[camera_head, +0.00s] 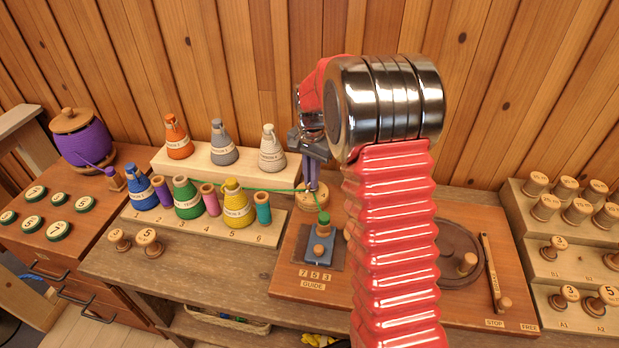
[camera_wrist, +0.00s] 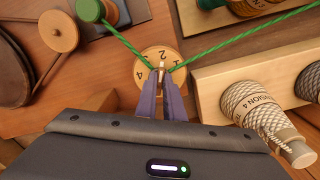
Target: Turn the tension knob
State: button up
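The tension knob is a round pale wooden dial (camera_wrist: 146,76) with numbers, 1 and 2 among them, and a narrow upright grip at its middle. It stands on the brown machine board, and in the head view the dial (camera_head: 312,198) is partly covered. My gripper (camera_head: 311,186) points down onto it from above. In the wrist view my purple gripper fingers (camera_wrist: 162,82) are close together, one on each side of the narrow grip. I cannot tell whether they press on it. A green thread passes the dial on both sides.
The guide block (camera_head: 320,250) with its 7 5 3 plate stands just in front. A spool rack (camera_head: 210,222) with colored cones is at left. A wheel with a crank knob (camera_head: 467,263) and a lever (camera_head: 493,268) are at right.

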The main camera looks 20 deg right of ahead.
jog(key=shift+w+a, duration=0.1)
jog(key=shift+a, duration=0.05)
grip_shut()
jog(key=shift+r+n, duration=0.1)
jog(key=shift+n, duration=0.2)
jog(key=n, duration=1)
jog(key=shift+d+n, duration=0.25)
jog(key=shift+n, duration=0.05)
jog(key=n, duration=0.4)
jog(key=shift+d, duration=0.1)
jog(key=n, duration=0.4)
jog(key=shift+d+n, duration=0.15)
jog(key=shift+n, duration=0.25)
jog(key=shift+r, duration=0.1)
jog(key=o, duration=0.6)
grip_release()
